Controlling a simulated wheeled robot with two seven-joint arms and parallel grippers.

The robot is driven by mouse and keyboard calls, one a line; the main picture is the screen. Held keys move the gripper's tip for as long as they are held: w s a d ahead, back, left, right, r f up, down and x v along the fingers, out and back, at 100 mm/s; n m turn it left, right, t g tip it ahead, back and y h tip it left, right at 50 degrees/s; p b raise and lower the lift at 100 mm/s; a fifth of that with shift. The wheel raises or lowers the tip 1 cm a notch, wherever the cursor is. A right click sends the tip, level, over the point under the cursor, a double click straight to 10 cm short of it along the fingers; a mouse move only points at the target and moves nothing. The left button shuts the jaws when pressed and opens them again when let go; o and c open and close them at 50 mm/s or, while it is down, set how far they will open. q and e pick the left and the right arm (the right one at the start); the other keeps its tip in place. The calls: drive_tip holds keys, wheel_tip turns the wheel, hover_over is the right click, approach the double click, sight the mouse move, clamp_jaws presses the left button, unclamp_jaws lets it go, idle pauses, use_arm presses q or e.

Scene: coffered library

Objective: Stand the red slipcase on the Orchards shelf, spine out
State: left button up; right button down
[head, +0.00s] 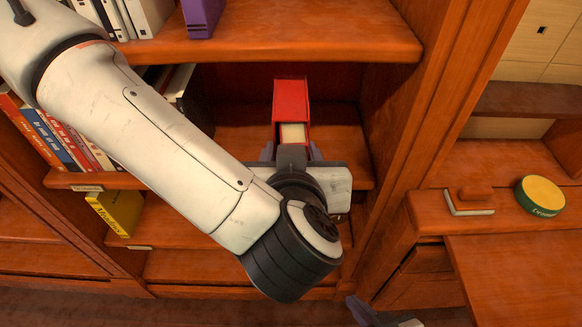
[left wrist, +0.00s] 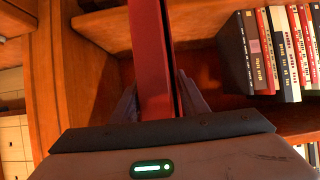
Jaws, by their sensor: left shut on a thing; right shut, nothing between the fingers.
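The red slipcase (head: 291,98) is held inside the middle shelf bay, with a cream block showing at its near end. My left gripper (head: 291,153) is shut on it; the arm and wrist hide part of the shelf in front. In the left wrist view the red slipcase (left wrist: 151,60) runs between both fingers. I cannot tell whether it touches the shelf board. The Orchards shelf (head: 340,170) has a small label (head: 87,188) on its front edge, left of the arm. My right gripper (head: 362,309) is shut and empty at the bottom edge, below the shelves.
Several books (head: 55,135) stand at the left of the same shelf; they also show in the left wrist view (left wrist: 275,50). A purple box (head: 201,18) stands on the shelf above, a yellow book (head: 116,212) below. A green-yellow tin (head: 541,195) sits at right. The bay right of the slipcase is clear.

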use_arm(q)
drive_tip(key=w+b, duration=0.3)
drive_tip(key=w, duration=0.4)
drive_tip(key=shift+w, duration=0.35)
drive_tip(key=shift+d+f, duration=0.1)
idle(0.4)
drive_tip(key=shift+f+b, duration=0.25)
drive_tip(key=shift+b, duration=0.1)
drive_tip(key=o, duration=1.5)
drive_tip(key=shift+f, duration=0.1)
drive_tip(key=shift+c, duration=0.2)
